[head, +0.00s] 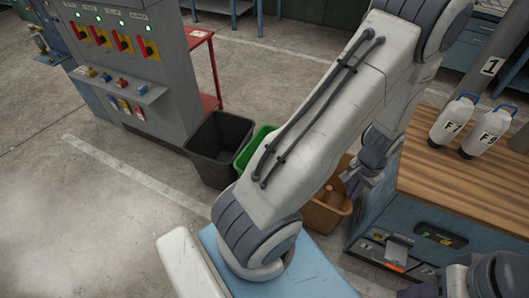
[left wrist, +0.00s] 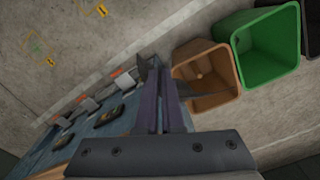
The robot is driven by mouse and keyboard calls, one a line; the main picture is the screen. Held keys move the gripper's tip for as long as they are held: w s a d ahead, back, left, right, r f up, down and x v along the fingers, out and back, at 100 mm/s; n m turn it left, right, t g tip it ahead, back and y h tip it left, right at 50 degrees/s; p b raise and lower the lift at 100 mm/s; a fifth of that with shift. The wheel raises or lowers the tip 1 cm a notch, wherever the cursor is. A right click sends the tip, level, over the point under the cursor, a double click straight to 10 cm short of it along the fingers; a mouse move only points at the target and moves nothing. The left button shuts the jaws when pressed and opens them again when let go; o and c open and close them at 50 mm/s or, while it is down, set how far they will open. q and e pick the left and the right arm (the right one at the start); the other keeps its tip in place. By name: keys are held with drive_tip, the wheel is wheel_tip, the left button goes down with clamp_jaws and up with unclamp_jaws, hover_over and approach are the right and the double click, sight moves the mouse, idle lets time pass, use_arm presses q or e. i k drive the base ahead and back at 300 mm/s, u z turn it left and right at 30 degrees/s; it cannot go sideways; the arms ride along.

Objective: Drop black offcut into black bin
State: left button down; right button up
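The black bin (head: 213,172) stands on the floor beside the grey control cabinet; in the left wrist view only a dark edge of it (left wrist: 313,28) shows at the top right. My left gripper (head: 368,172) is beyond my forearm, near the brown bin and the workbench. In the left wrist view its fingers (left wrist: 160,98) are close together. A thin, dark, pointed piece, apparently the black offcut (left wrist: 205,93), sticks out at the fingertips and overlaps the brown bin in the picture. Part of my right arm shows at the bottom right; its fingers are not clear.
The green bin (left wrist: 268,48) stands between the black bin and the brown bin (left wrist: 208,78). The grey cabinet (head: 150,75) has switches and green lamps. Two white bottles (head: 452,122) stand on the wooden-topped workbench (head: 430,180).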

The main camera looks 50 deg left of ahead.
sight(213, 148)
drive_tip(key=u, duration=0.7)
drive_tip(key=i, duration=1.1)
drive_tip(key=u, duration=2.9)
drive_tip(key=i, duration=1)
drive_tip(key=z, duration=1.25)
